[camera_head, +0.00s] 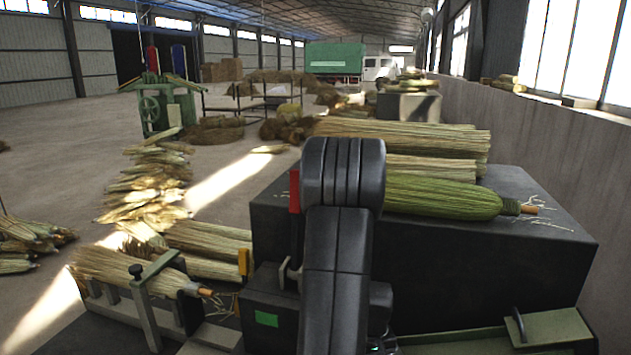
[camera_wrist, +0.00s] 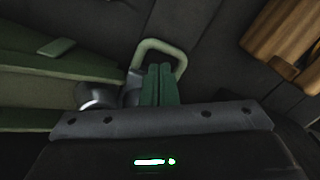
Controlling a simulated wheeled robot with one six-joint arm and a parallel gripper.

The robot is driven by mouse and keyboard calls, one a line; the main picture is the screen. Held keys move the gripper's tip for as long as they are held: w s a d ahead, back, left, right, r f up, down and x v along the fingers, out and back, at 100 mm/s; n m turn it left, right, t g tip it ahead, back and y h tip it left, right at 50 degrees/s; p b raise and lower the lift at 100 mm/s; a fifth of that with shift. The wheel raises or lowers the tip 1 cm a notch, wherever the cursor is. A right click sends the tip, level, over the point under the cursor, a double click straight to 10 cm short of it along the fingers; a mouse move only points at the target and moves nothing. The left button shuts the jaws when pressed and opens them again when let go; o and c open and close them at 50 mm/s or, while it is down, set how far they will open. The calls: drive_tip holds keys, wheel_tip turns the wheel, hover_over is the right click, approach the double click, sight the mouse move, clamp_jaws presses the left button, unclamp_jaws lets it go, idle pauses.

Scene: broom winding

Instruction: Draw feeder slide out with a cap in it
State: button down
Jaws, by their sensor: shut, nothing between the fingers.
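My gripper shows in the wrist view (camera_wrist: 160,82), with its two green fingers shut side by side and nothing between them. A pale green loop handle (camera_wrist: 154,45) rises beyond the fingers, which overlap its opening; I cannot tell whether they touch it or are inside it. A silvery rounded piece (camera_wrist: 97,95), possibly a cap, sits left of the fingers, partly hidden by my gripper. Green rail-like parts (camera_wrist: 50,65) lie to the left; I cannot tell which is the feeder slide. In the head view my arm hides the gripper.
A dark block (camera_head: 450,265) bears broom bundles (camera_head: 440,195). A bundle lies on a rack (camera_head: 150,320) at lower left. A green part with a small handle (camera_head: 555,330) is at lower right. Wooden pieces (camera_wrist: 285,35) show at upper right in the wrist view. Open floor lies behind.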

drive_tip(key=shift+f, duration=0.1)
drive_tip(key=shift+f+b, duration=1.75)
drive_tip(key=shift+f, duration=0.15)
drive_tip(key=shift+s, duration=0.1)
drive_tip(key=shift+s+a+b, duration=0.45)
drive_tip(key=shift+s+a, duration=0.15)
drive_tip(key=shift+s, duration=1.5)
drive_tip(key=shift+s+a+b, duration=0.4)
drive_tip(key=shift+s+a, duration=0.25)
drive_tip(key=shift+s, duration=1.5)
drive_tip(key=shift+s+a+b, duration=0.45)
drive_tip(key=shift+s+a, duration=0.15)
drive_tip(key=shift+s, duration=1.5)
wheel_tip(320, 180, up, 8)
drive_tip(key=p, duration=0.7)
drive_tip(key=shift+w, duration=0.4)
drive_tip(key=shift+d+f, duration=0.1)
drive_tip(key=shift+f, duration=0.05)
